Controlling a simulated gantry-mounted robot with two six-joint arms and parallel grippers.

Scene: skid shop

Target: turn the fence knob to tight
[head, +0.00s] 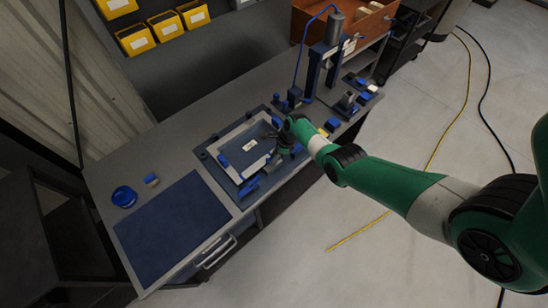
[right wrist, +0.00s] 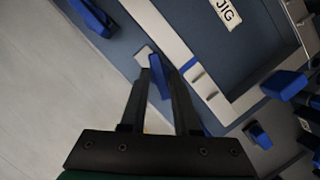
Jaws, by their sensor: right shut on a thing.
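My right gripper (head: 279,153) reaches down to the jig (head: 230,167), a grey frame around a blue recess on the bench. In the right wrist view its two dark fingers (right wrist: 158,78) are shut on a blue knob (right wrist: 156,66), a narrow bar-shaped handle beside the jig's pale edge strip. The fingers partly cover the knob, and no tight or loose marking is readable. The label "JIG" (right wrist: 226,11) lies beyond it. My left gripper is not in view.
Other blue handles (right wrist: 284,84) sit around the jig. A blue mat (head: 170,230), a round blue dish (head: 124,196) and a small block (head: 151,180) are to the left. A blue-framed press (head: 318,69) and an orange box (head: 358,24) stand behind.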

